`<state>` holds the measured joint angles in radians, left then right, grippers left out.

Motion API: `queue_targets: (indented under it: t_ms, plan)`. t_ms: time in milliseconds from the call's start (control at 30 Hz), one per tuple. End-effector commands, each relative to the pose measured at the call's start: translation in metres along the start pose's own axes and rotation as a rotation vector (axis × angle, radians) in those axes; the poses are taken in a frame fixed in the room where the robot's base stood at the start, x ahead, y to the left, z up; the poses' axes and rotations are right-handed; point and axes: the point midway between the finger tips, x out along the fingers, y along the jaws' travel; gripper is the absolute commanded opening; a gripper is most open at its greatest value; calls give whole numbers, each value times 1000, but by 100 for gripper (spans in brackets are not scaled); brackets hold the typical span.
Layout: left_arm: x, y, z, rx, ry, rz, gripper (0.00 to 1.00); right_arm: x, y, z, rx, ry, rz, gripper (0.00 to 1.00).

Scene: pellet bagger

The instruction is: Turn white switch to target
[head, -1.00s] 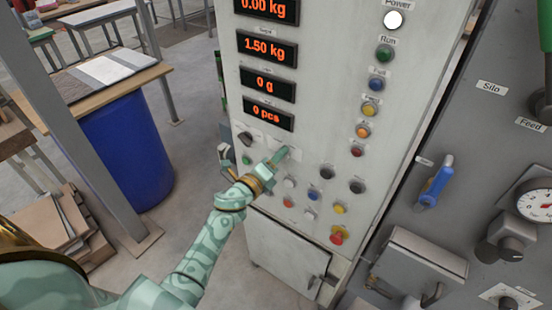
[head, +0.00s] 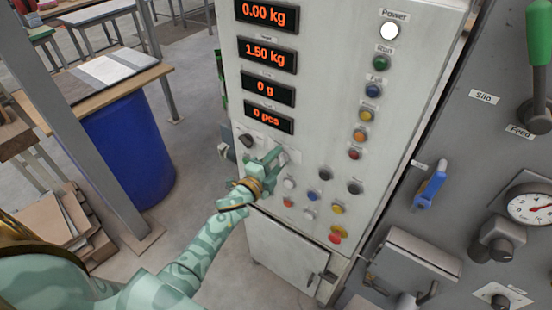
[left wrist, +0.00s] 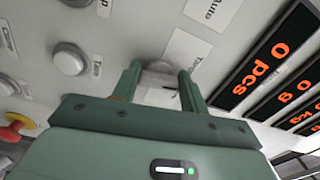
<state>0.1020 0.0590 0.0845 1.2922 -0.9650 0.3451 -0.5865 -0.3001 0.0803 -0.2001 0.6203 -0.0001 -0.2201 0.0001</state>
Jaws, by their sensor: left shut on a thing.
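The white switch (left wrist: 158,97) sits on the pale control panel (head: 318,108). In the left wrist view it lies between the two fingers of my left gripper (left wrist: 160,82). The fingers are shut on it from both sides. In the head view my left gripper (head: 272,156) is at the panel below the displays and hides most of the switch. The switch's exact pointing direction is hard to tell. My right gripper is not in view.
Red-digit displays (head: 267,54) are above the gripper. Several buttons and knobs are close by, including a black knob (head: 246,140) and a red-and-yellow button (head: 336,234). A grey machine with a blue-handled valve (head: 432,186) stands to the right. A blue barrel (head: 125,150) is at the left.

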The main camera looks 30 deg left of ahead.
Motion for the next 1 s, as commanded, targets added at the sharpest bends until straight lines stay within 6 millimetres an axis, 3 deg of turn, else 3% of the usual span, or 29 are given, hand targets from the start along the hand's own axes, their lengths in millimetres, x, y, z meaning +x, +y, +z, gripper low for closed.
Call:
queue_targets:
  t_ms: [500, 1000]
  plan:
    - [-1, 3, 0, -323, -1, 3, 21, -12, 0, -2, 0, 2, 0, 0]
    - [-1, 4, 0, -379, -1, 3, 21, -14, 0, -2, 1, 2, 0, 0]
